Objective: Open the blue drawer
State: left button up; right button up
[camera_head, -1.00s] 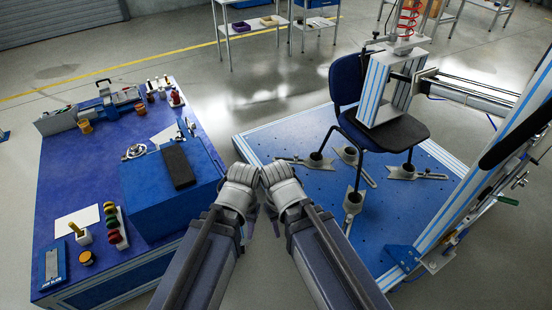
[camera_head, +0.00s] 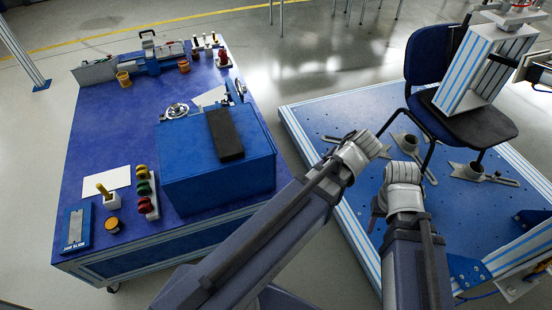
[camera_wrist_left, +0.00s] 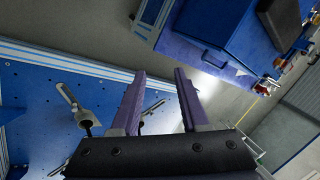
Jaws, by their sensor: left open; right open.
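The unit also shows at the top of the left wrist view (camera_wrist_left: 225,25). My left gripper (camera_wrist_left: 160,72) is open and empty, with its purple fingers apart over the floor and clear of the unit. In the head view its fingers are hidden behind the wrist. My right gripper (camera_head: 377,208) is open above the blue platform, right of the workbench.
A blue platform (camera_head: 320,125) with metal brackets and a chair (camera_head: 465,125) stands at the right. Red, green and yellow knobs (camera_head: 146,190), a cup and papers lie on the bench's near left. Bare floor separates bench and platform.

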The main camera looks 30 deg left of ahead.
pick_arm(q)
jog(key=w+a+f+n+t+y+b, duration=0.2)
jog(key=w+a+f+y+b, duration=0.2)
jog(key=w+a+f+b, duration=0.7)
jog(key=n+t+y+b, duration=0.2)
jog(key=y+b, duration=0.4)
jog(key=b, duration=1.4)
send_near(274, 146)
jog(key=x, duration=0.3)
jog(key=shift+w+d+f, duration=0.1)
jog(key=shift+w, duration=0.05)
jog(key=b+x, duration=0.1)
jog(key=x, duration=0.6)
jog(key=shift+w+a+f, duration=0.1)
jog(key=shift+a+f, duration=0.1)
jog(key=shift+a, duration=0.15)
grip_shut()
